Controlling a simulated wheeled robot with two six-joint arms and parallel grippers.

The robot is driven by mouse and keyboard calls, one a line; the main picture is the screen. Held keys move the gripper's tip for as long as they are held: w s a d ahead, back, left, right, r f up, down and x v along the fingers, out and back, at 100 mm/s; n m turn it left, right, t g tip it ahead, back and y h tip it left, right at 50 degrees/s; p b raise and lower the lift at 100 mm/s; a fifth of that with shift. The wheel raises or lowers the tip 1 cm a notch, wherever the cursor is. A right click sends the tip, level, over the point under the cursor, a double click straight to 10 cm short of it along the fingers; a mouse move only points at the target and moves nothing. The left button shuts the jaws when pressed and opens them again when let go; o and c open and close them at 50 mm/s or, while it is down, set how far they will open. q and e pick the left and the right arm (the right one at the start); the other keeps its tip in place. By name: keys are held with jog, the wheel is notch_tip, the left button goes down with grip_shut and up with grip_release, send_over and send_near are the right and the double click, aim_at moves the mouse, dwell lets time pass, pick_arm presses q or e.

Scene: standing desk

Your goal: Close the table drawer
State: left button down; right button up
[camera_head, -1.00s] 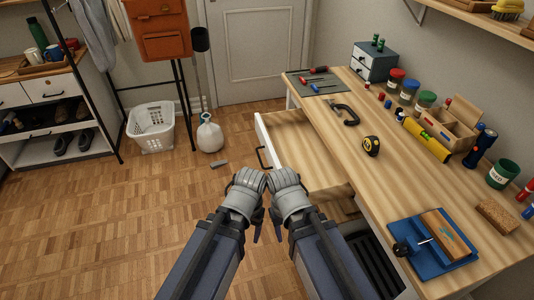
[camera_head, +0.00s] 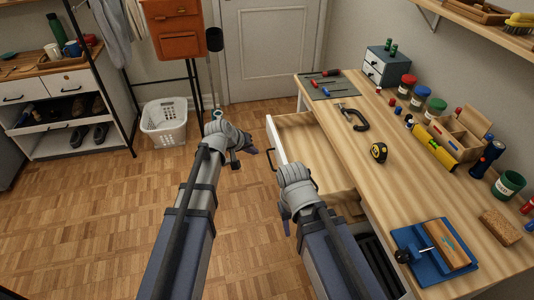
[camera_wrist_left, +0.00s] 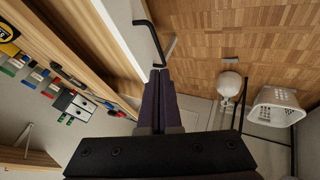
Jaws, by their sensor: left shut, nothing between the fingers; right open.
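The table drawer (camera_head: 318,158) is pulled out from the left side of the wooden desk, and its inside looks empty. Its white front shows in the left wrist view (camera_wrist_left: 124,30). The dark bar handle (camera_head: 272,160) is on that front and also shows in the left wrist view (camera_wrist_left: 152,38). My left gripper (camera_head: 250,151) is shut and empty, on the outer side of the drawer front, with its fingertips close to the handle. Whether they touch is unclear. My right gripper (camera_head: 287,226) is open, near the drawer's near corner; its fingers are partly hidden.
Floor left of the drawer is clear.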

pick_arm(q)
jog(key=b, duration=0.8)
send_near(279, 159)
notch_tip(279, 159, down, 5)
jog(key=w+a, duration=0.2)
jog(key=shift+w+d+r+p, duration=0.15)
jog(key=shift+d, duration=0.45)
jog(key=shift+w+d+r+p, duration=0.1)
jog(key=shift+w+d+r, duration=0.05)
jog(key=shift+d, duration=0.4)
jog(key=shift+w+d+r+p, duration=0.15)
jog(key=shift+d, duration=0.45)
pick_arm(e)
notch_tip(279, 159, down, 8)
jog(key=shift+r, duration=0.15)
